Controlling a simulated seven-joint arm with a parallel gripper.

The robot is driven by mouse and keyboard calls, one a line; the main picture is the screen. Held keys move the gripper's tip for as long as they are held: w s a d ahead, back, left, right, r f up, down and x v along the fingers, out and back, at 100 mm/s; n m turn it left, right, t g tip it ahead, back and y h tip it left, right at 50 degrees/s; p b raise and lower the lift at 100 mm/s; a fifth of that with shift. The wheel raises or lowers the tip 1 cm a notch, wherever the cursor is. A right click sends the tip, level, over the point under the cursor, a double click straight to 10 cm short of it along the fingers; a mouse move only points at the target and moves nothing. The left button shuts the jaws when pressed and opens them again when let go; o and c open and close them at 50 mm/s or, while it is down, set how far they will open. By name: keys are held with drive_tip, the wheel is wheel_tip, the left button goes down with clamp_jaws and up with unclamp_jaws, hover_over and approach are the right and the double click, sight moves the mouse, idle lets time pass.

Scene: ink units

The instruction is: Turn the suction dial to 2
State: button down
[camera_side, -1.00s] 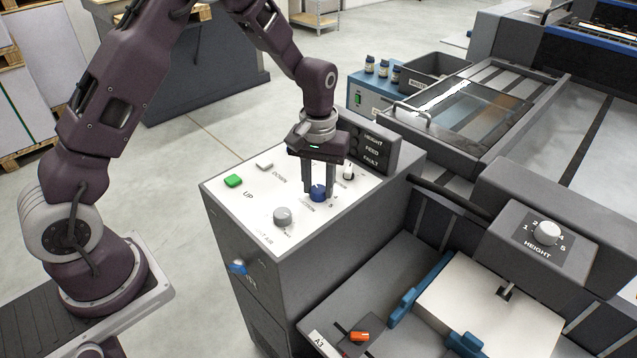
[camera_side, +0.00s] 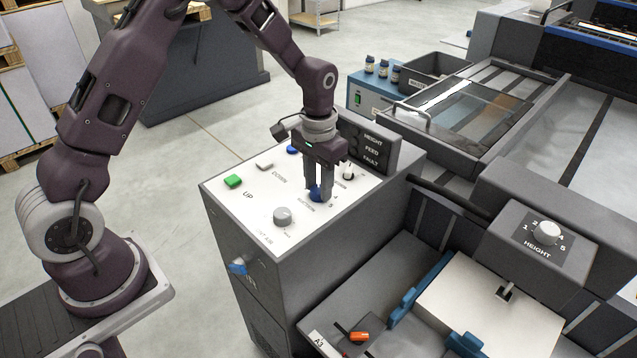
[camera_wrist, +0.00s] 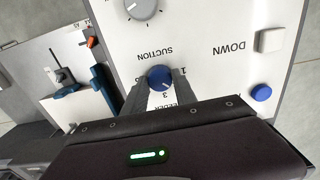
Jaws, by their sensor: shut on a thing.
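The suction dial is a blue knob (camera_side: 316,194) on the white top panel of the grey control cabinet. The 2 is hidden, and I cannot tell exactly where the dial points. My gripper (camera_side: 318,190) points down over the panel with its fingers closed on the sides of the knob; the fingers also show in the wrist view (camera_wrist: 160,92).
A grey knob (camera_side: 282,216), a green UP button (camera_side: 233,180), a white DOWN button (camera_side: 265,165), a blue button (camera_side: 292,149) and a white knob (camera_side: 348,172) share the panel. An upright label block (camera_side: 372,148) stands close behind my gripper. A HEIGHT dial (camera_side: 547,233) is at right.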

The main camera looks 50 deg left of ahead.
sight(319, 189)
idle(0.3)
drive_tip(key=c, duration=1)
unclamp_jaws()
drive_tip(key=shift+r, duration=0.1)
wheel_tip(319, 189, up, 6)
drive_tip(key=shift+s+r, duration=0.1)
drive_tip(key=shift+r, duration=0.65)
drive_tip(key=s+d+r+t, duration=0.2)
drive_tip(key=s+r+t, duration=0.2)
drive_tip(key=s+r, duration=1.3)
drive_tip(key=s+f+t, duration=0.1)
drive_tip(key=s+f, duration=0.1)
drive_tip(key=s, duration=0.7)
drive_tip(key=shift+s+f+t, duration=0.3)
drive_tip(key=shift+s+f, duration=0.05)
